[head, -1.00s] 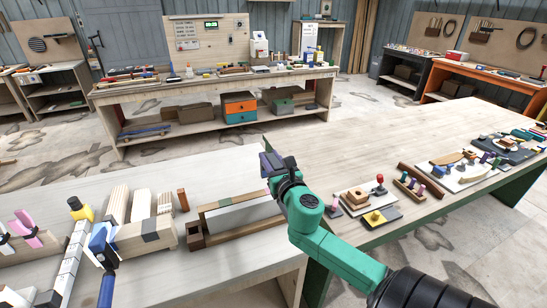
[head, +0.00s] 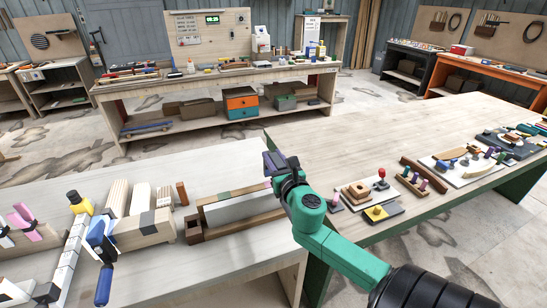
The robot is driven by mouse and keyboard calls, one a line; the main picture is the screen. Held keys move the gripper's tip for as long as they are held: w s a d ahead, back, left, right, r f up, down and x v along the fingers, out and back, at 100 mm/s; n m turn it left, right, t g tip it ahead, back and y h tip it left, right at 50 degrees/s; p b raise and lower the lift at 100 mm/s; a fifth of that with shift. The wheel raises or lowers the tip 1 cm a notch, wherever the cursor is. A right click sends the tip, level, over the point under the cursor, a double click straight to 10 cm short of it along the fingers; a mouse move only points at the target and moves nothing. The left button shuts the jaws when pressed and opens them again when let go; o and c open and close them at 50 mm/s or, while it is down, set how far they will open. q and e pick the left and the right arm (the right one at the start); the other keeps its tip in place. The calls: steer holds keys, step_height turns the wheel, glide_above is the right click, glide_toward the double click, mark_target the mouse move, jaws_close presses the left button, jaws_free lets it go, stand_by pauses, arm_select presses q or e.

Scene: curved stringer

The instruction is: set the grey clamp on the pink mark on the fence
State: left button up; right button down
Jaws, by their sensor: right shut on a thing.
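My right gripper (head: 274,164) comes in from the lower right on its green arm. It is shut on a small purplish-grey piece at its tip, which I take to be the grey clamp; the jaws hide most of it. It is over the right end of a long wooden fence (head: 240,196) with a pale face, on the near left bench. A green mark (head: 223,195) shows on the fence's top. I cannot tell whether the held piece touches the fence. My left gripper is not in view.
A blue-handled clamp (head: 102,245), wooden blocks (head: 140,228) and a white segmented bar (head: 68,262) lie left of the fence. The right bench (head: 360,135) holds a yellow-knobbed block (head: 377,212) and several small parts. Its left part is clear.

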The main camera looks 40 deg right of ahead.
steer(key=shift+w+a, duration=0.1)
steer(key=shift+a, duration=0.1)
steer(key=shift+d+f+b, duration=0.1)
steer(key=shift+f+b, duration=1.2)
steer(key=shift+f, duration=0.4)
steer(key=shift+f, duration=0.1)
steer(key=shift+f+b, duration=1.25)
steer(key=shift+f, duration=0.1)
steer(key=shift+f, duration=0.1)
steer(key=shift+f+b, duration=0.4)
steer(key=shift+f, duration=0.05)
